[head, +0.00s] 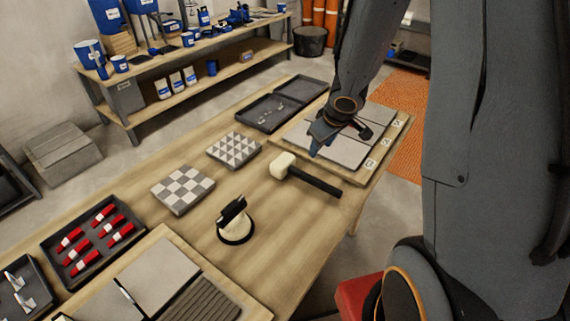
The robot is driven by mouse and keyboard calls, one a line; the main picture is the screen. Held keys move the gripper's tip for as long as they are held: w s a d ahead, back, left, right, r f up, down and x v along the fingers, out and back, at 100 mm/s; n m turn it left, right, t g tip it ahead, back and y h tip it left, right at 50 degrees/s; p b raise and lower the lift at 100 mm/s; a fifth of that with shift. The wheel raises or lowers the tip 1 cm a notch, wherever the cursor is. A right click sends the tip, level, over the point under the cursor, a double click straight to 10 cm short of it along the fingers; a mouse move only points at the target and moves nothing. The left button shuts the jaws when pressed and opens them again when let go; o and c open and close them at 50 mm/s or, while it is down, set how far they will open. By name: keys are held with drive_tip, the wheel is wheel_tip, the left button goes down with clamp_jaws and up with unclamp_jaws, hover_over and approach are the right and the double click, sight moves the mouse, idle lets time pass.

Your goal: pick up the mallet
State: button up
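The mallet lies on the wooden table, with a cream head (283,165) and a black handle (318,182) that points right and toward the front edge. My gripper (322,143) hangs from the arm just behind the mallet, above the grey tiles on the board. It is apart from the mallet in the picture. The view is small and the fingers are dark, so I cannot tell whether they are open or shut.
A suction cup tool (236,222) stands left of the mallet. Two patterned tiles (182,189) (233,149) lie behind it. A tray of red wedges (90,238) is at left, a dark tray (275,113) behind. A tile board (381,160) is at right.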

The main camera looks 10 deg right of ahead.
drive_tip(key=n+y+p, duration=0.1)
drive_tip(key=n+y, duration=0.1)
approach(304, 173)
drive_tip(key=shift+w+d+f+g, duration=0.1)
drive_tip(key=shift+w+d+g, duration=0.1)
drive_tip(key=shift+w, duration=0.4)
drive_tip(key=shift+w+d+f+g, duration=0.1)
drive_tip(key=shift+w+d+g, duration=0.1)
drive_tip(key=shift+w, duration=0.35)
drive_tip(key=shift+s+a+f+n+y, duration=0.1)
drive_tip(key=shift+f+n+y, duration=0.05)
drive_tip(key=shift+f+y, duration=0.1)
drive_tip(key=shift+s+a+f+n+y, duration=0.15)
drive_tip(key=shift+f, duration=0.15)
drive_tip(key=shift+a+f+g, duration=0.15)
drive_tip(key=shift+f+g, duration=0.15)
drive_tip(key=x, duration=0.7)
drive_tip(key=shift+f, duration=0.3)
clamp_jaws()
